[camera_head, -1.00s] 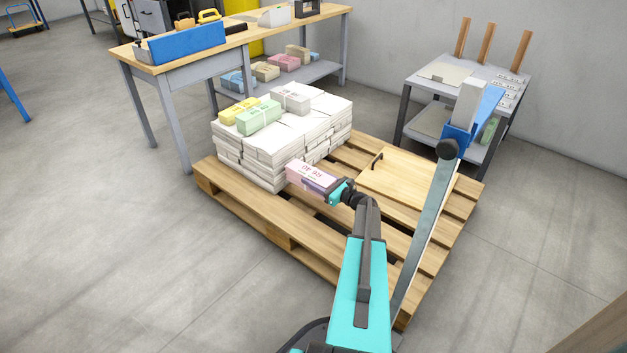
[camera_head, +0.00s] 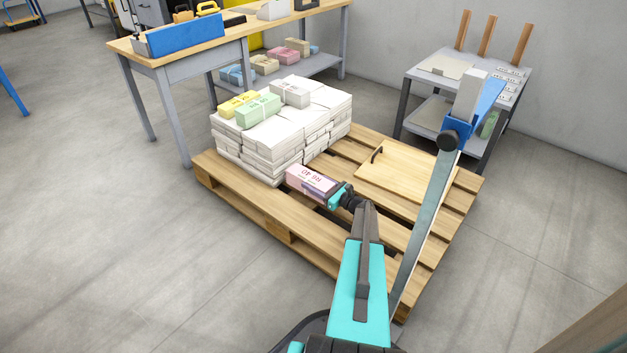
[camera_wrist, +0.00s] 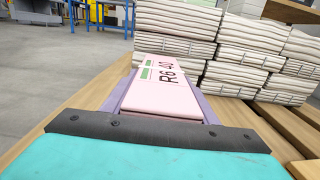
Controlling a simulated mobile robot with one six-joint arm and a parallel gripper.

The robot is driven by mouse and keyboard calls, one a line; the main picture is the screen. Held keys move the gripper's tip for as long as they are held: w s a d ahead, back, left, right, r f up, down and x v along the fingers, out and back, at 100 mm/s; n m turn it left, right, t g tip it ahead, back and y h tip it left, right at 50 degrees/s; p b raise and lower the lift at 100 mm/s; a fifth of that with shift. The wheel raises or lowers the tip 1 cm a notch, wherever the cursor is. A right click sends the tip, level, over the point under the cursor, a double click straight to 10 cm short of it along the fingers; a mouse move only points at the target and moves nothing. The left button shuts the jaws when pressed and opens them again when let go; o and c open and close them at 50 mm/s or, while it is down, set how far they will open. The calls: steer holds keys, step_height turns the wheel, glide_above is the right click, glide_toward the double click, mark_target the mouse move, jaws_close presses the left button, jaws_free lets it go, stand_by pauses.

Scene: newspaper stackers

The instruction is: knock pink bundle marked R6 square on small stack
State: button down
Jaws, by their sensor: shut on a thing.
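The pink bundle marked R6 40 (camera_head: 309,179) is in my gripper (camera_head: 335,192), at the near right side of the newspaper stack. In the wrist view the bundle (camera_wrist: 165,90) points away from my gripper (camera_wrist: 160,130), its label up and purple showing along its sides. The jaws are shut on its near end. The stack of white newspaper bundles (camera_head: 265,154) stands on the wooden pallet (camera_head: 245,206). On top of it lie a yellow bundle (camera_head: 236,104), a green bundle (camera_head: 258,110) and a grey bundle (camera_head: 289,93). Whether the pink bundle touches the stack or pallet is unclear.
A wooden board with a dark handle (camera_head: 410,177) lies on the pallet's right part. A grey cart (camera_head: 468,81) with upright wooden posts stands behind it. A workbench (camera_head: 190,50) stands behind the stack.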

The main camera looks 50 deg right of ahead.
steer(key=shift+f, duration=0.75)
steer(key=shift+w+a+b, duration=0.1)
steer(key=shift+w+b, duration=0.6)
steer(key=shift+w, duration=0.75)
stand_by(1.5)
steer(key=shift+w+r+b, duration=0.1)
steer(key=shift+w+b, duration=0.2)
steer(key=shift+b, duration=0.2)
stand_by(2.8)
steer(key=shift+s, duration=0.2)
steer(key=shift+s+b, duration=1)
steer(key=shift+s, duration=0.75)
